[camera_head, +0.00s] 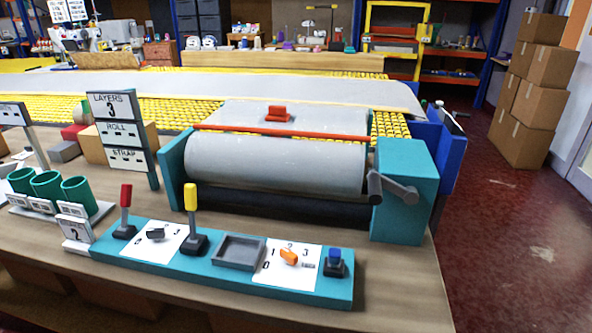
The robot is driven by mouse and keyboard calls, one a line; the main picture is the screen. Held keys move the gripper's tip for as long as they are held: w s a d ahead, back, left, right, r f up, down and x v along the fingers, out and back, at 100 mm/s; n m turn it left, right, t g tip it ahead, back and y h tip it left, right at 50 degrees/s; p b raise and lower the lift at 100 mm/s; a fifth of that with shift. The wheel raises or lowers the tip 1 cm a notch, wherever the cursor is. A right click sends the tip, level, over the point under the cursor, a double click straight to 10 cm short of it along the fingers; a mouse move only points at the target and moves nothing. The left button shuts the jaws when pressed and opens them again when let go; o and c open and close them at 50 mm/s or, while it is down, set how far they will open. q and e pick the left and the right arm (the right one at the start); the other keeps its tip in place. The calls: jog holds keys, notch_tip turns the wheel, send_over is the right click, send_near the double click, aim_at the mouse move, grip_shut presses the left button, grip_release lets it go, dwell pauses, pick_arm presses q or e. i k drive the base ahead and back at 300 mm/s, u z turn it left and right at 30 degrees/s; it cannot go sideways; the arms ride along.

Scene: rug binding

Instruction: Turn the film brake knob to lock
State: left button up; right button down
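A teal control panel (190,266) lies along the front of the wooden table. An orange knob (289,257) sits on a white plate marked 0, 1, 2 and 3. A black knob (155,234) sits on another white plate at the left, whose marks are too small to read surely. I cannot tell from lettering which one is the film brake knob. A red-handled lever (125,210), a yellow-handled lever (191,213) and a blue switch (335,263) stand on the same panel. Neither of my grippers is in view.
A large grey roll (275,163) in a teal frame stands behind the panel, with a crank handle (395,189) at right. A sign (122,130) reads LAYERS 3, ROLL, STRAP. Green cups (48,186) stand at left. A shallow grey tray (239,252) sits between the knobs.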

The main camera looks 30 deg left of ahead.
aim_at(290, 258)
jog(key=z, duration=1.45)
jog(key=k, duration=1.1)
jog(key=u, duration=1.85)
jog(key=i, duration=0.5)
jog(key=u, duration=0.05)
